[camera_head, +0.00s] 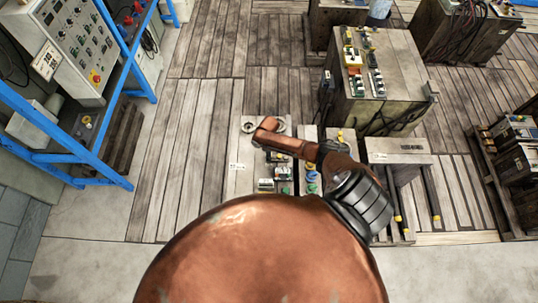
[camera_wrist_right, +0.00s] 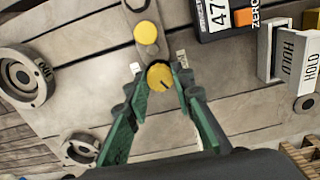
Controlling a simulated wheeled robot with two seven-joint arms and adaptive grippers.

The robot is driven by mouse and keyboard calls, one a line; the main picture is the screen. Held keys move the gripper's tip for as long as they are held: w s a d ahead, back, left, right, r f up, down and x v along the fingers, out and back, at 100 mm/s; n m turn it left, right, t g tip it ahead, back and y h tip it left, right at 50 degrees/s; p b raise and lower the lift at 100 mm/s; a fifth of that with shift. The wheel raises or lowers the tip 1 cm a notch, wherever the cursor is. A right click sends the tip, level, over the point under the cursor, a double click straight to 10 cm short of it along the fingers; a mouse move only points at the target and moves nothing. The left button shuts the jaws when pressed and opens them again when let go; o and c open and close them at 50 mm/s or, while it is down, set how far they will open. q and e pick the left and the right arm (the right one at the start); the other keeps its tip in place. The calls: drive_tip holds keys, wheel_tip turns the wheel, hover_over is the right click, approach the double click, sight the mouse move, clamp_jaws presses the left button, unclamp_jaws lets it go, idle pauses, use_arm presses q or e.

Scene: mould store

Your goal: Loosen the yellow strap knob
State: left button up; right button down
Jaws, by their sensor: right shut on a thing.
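A round yellow knob (camera_wrist_right: 160,78) with a short dark mark on its face sits between the two green fingers of my right gripper (camera_wrist_right: 158,72) in the right wrist view. The fingers close on it from both sides. A second, plain yellow disc (camera_wrist_right: 146,32) sits just beyond it on a light strip, apart from the fingers. In the head view my copper-coloured arm reaches over the bench, and the knob and fingertips cannot be made out there. My left gripper is not in view.
Two grey ring-shaped fittings (camera_wrist_right: 25,75) lie at the left of the wrist view. A black-and-orange box marked 47 (camera_wrist_right: 218,15) and a HOLD-labelled block (camera_wrist_right: 288,50) stand at the right. A blue rack (camera_head: 110,35) stands at left; wooden floor (camera_head: 200,110) beside it is clear.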

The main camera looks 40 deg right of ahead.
drive_tip(key=n+b, duration=0.1)
drive_tip(key=n, duration=0.5)
drive_tip(key=shift+f+b, duration=0.1)
drive_tip(key=shift+b, duration=0.25)
drive_tip(key=n+b, duration=0.1)
drive_tip(key=n, duration=0.5)
drive_tip(key=shift+s+b, duration=0.1)
drive_tip(key=shift+b, duration=0.3)
drive_tip(key=c, duration=1.7)
unclamp_jaws()
drive_tip(key=shift+o, duration=0.2)
wheel_tip(320, 180, up, 12)
